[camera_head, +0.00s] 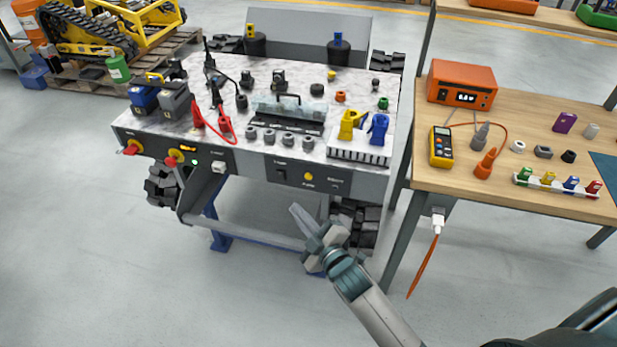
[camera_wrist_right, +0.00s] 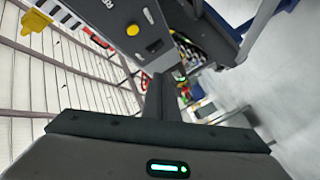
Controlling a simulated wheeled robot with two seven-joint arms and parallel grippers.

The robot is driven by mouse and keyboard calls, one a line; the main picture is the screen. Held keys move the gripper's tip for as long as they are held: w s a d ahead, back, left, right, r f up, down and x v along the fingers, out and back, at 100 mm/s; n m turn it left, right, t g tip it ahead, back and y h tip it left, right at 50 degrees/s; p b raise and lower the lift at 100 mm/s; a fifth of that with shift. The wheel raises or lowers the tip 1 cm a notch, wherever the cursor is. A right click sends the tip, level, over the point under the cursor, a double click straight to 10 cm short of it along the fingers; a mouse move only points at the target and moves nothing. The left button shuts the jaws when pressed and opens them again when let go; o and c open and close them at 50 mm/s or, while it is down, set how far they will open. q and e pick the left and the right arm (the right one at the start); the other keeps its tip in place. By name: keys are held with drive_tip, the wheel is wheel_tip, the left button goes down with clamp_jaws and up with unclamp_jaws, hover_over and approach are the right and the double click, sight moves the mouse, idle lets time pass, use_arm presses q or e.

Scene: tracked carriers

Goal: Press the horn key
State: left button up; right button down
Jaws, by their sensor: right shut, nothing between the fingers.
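The carrier's front panel (camera_head: 262,178) faces me and holds several controls. A round yellow button (camera_head: 308,176) sits on its right part, and it also shows in the right wrist view (camera_wrist_right: 132,30). A dark switch (camera_head: 281,175) is left of it, and a white square key (camera_head: 218,166) is farther left. The labels are too small to tell which one is the horn key. My right gripper (camera_head: 296,211) is shut and empty, in front of and below the yellow button, apart from the panel. Its shut fingers (camera_wrist_right: 160,98) show in the right wrist view. My left gripper is not in view.
Red knobs (camera_head: 131,148) stick out at the panel's left. The marbled top (camera_head: 205,92) carries red clamps, grey knobs and a white rack (camera_head: 358,150). A wooden workbench (camera_head: 460,180) with a meter stands at the right. Open floor lies in front.

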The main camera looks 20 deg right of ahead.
sight(308, 177)
drive_tip(key=shift+w+d, duration=0.1)
drive_tip(key=shift+d, duration=0.05)
